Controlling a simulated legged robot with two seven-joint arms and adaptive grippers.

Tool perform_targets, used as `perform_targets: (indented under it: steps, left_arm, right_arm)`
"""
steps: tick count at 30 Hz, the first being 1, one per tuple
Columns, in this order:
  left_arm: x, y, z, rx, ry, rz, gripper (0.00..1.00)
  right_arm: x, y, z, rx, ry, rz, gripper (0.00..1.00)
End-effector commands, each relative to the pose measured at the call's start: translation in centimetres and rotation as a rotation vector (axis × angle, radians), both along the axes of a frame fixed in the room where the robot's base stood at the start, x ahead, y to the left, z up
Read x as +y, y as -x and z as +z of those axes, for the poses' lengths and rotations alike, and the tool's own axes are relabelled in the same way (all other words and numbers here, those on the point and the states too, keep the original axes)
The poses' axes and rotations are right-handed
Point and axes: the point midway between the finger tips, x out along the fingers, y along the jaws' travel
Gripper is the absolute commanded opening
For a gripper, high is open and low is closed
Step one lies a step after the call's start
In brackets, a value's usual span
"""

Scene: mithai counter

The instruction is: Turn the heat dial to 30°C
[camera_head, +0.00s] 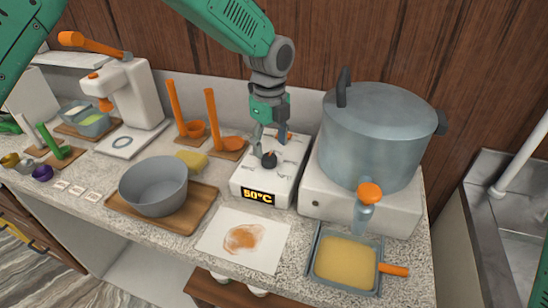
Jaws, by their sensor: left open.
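The white heat unit (246,181) stands on the counter, left of the big pot. Its front display (258,197) reads 50°C in yellow on black. A small black dial (269,160) sits on its top face. My left gripper (264,148) reaches down from above with its fingertips at the dial. The jaws are open. I cannot tell whether the fingers touch the dial. My right gripper is not in view.
A grey lidded pot (370,140) on a white base stands close on the right. A tray of yellow food (346,262) and a stained sheet (242,240) lie in front. A grey bowl (153,187) on a wooden board (200,207) is to the left.

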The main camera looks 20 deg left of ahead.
Motion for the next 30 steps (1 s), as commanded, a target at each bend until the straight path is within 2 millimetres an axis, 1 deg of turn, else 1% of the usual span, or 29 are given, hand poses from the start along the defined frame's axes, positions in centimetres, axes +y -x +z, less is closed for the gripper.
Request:
perform_targets:
  steps: [1, 3, 7, 14, 20, 21, 23, 24, 30]
  left_arm:
    - [0.1, 0.1, -1.0, 0.002, 0.000, 0.001, 0.55]
    - [-0.1, 0.1, -2.1, 0.002, -0.001, 0.000, 0.55]
    - [-0.6, 0.1, -3.5, -0.001, -0.007, 0.000, 0.55]
    - [-1.2, 0.1, -4.4, -0.002, -0.011, 0.000, 0.55]
    - [-0.6, 0.0, -4.5, -0.002, -0.006, 0.000, 0.55]
    - [-0.6, 0.0, -4.5, -0.002, -0.006, 0.001, 0.41]
    - [-0.4, 0.0, -4.5, -0.003, -0.003, 0.000, 0.20]
    - [-0.2, 0.0, -4.5, -0.003, -0.001, 0.000, 0.05]
    - [0.0, -0.2, -4.5, -0.006, -0.004, 0.002, 0.05]
  right_arm:
    - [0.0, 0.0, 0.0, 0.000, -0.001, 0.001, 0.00]
    - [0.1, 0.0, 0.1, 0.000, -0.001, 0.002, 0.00]
    - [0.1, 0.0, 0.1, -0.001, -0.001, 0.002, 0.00]
    - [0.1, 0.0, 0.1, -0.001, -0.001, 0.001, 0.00]
    - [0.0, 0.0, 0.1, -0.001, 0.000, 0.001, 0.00]
    - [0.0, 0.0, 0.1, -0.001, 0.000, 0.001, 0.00]
    - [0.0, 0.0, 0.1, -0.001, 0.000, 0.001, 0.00]
    - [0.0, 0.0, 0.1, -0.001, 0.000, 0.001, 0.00]
    - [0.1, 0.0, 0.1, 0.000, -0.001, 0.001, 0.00]
